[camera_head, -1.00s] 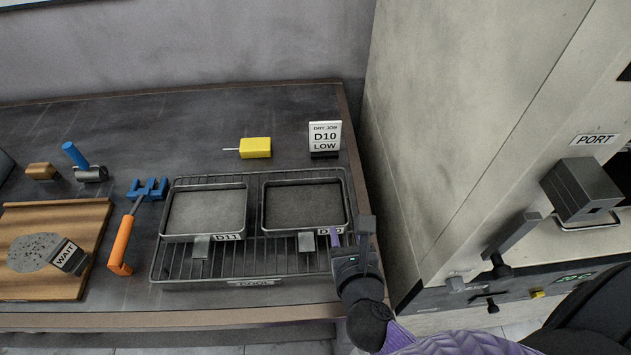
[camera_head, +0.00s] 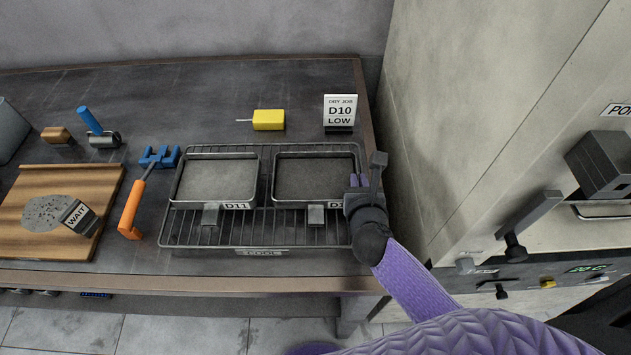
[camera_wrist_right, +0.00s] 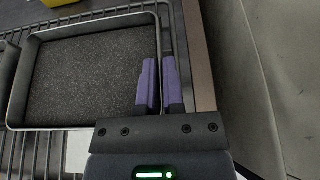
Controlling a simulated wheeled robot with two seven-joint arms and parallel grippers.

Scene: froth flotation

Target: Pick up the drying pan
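Two shallow grey pans stand side by side on a wire rack (camera_head: 235,232). The left pan (camera_head: 217,181) is labelled D11 and holds light grey material. The right drying pan (camera_head: 313,176) holds darker material; its label is partly hidden by my right gripper. It also fills much of the right wrist view (camera_wrist_right: 90,75). My right gripper (camera_head: 359,181) is at the right pan's right side. In the right wrist view its purple fingers (camera_wrist_right: 160,82) stand close together on either side of the pan's wall and appear shut on it. The pan appears to rest on the rack. My left gripper is not in view.
A sign (camera_head: 340,112) reads DRY JOB D10 LOW behind the rack. A yellow block (camera_head: 268,120), an orange-handled tool (camera_head: 130,210), a blue-handled roller (camera_head: 104,140) and a wooden board (camera_head: 100,190) lie on the table. A tall pale cabinet (camera_head: 470,110) stands close on the right.

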